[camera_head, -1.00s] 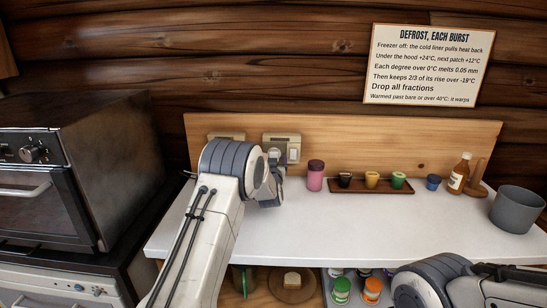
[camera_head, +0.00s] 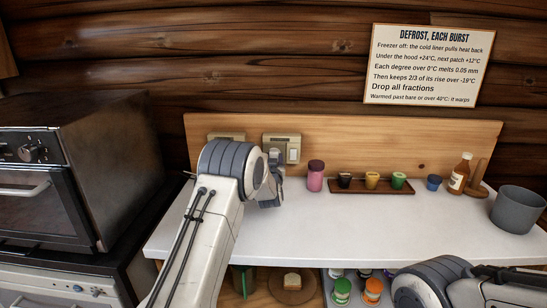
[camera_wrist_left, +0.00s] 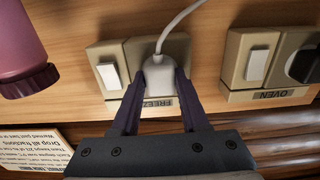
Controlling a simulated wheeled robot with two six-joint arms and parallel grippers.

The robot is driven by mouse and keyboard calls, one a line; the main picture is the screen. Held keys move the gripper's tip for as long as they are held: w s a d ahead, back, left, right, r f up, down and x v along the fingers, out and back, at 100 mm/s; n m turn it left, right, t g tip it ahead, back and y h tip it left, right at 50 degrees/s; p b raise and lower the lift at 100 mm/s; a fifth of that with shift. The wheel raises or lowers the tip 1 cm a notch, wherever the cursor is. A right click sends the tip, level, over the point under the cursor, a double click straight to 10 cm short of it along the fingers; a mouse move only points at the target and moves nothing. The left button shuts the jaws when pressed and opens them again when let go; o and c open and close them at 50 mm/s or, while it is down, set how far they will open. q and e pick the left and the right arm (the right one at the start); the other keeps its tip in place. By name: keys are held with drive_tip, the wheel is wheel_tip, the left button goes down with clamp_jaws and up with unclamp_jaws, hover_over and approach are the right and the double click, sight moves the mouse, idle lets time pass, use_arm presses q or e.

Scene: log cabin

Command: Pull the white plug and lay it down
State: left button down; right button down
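The white plug (camera_wrist_left: 161,76) sits at the socket labelled FREEZER, its white cord running up out of the left wrist view. My left gripper (camera_wrist_left: 162,82) has one dark finger on each side of the plug, the tips close against its sides. It looks shut on the plug. In the head view my left gripper (camera_head: 272,188) is at the backboard, and my wrist hides the plug. The freezer socket plate (camera_wrist_left: 134,50) has a white switch beside the plug. My right arm shows at the lower right, its gripper out of view.
The oven socket (camera_wrist_left: 262,70) holds a black plug (camera_wrist_left: 303,66). A pink bottle (camera_head: 315,176) stands near my left gripper, then a tray (camera_head: 372,190) of small cups, a brown bottle (camera_head: 459,173) and a grey pot (camera_head: 517,209). The white counter (camera_head: 350,232) is clear in front.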

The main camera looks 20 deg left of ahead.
use_arm(q)
drive_tip(key=b+v, duration=0.1)
drive_tip(key=v, duration=0.5)
idle(1.2)
idle(0.4)
drive_tip(key=shift+b+v, duration=0.85)
drive_tip(key=shift+v, duration=1.65)
drive_tip(key=shift+f, duration=0.1)
drive_tip(key=shift+f+b, duration=1)
drive_tip(key=shift+b, duration=0.15)
drive_tip(key=shift+c, duration=1.7)
unclamp_jaws()
